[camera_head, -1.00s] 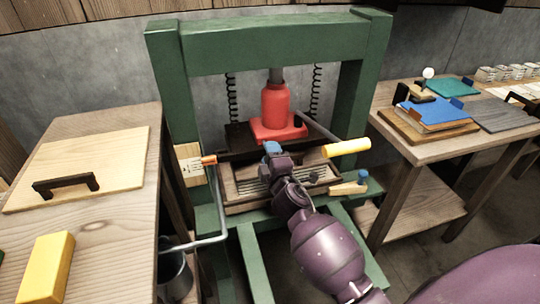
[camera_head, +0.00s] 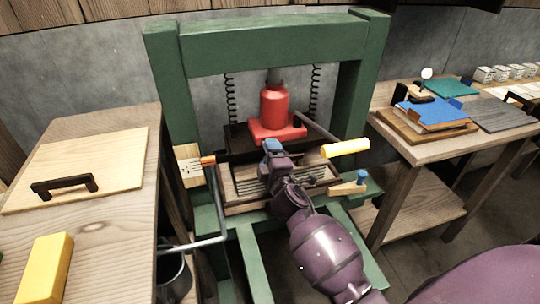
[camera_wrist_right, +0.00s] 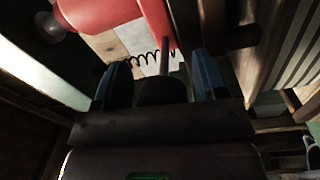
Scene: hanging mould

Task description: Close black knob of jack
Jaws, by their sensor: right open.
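The red jack (camera_head: 274,105) stands upright on a dark plate inside the green press frame, and part of it shows at the top left of the right wrist view (camera_wrist_right: 95,12). My right gripper (camera_head: 272,147) is in front of and just below the jack's red base, its blue fingers pointing toward it. In the right wrist view the fingers (camera_wrist_right: 161,68) are apart. A dark rounded shape (camera_wrist_right: 162,92) with a thin grey rod above it shows between them; I cannot tell whether it is the black knob. The knob is not clear in the head view. My left gripper is out of view.
The green press frame (camera_head: 270,45) surrounds the jack, with coil springs on both sides. A yellow-handled lever (camera_head: 345,148) sticks out right of my gripper. A slatted tray (camera_head: 240,190) lies below. Wooden tables (camera_head: 100,235) stand left and right.

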